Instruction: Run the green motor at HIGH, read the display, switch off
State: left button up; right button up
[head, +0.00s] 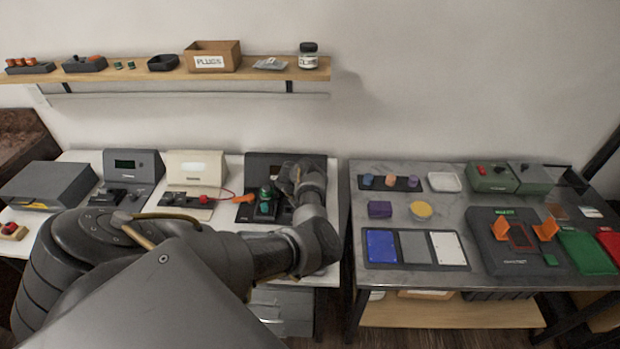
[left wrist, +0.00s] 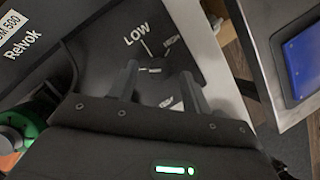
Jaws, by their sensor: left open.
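The green motor (head: 265,200) stands on a dark unit (head: 262,160) at the right of the left table. Its green edge also shows at the lower left of the left wrist view (left wrist: 22,130). My left gripper (head: 300,182) is over the right part of this unit, beside the motor. In the left wrist view its fingers (left wrist: 160,74) are apart, over a dark panel marked LOW. Other small marks there are too blurred to read. The switch itself is hard to make out. A grey box with a dark display (head: 125,164) stands further left; its digits are unreadable. My right gripper is out of view.
A grey case (head: 48,185) is at the far left. A second table (head: 480,205) stands right, across a gap. A shelf (head: 150,75) runs above.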

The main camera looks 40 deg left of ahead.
pick_arm(q)
jog(key=shift+w+f, duration=0.15)
jog(key=shift+f, duration=0.15)
jog(key=shift+c, duration=0.5)
jog(key=c, duration=0.9)
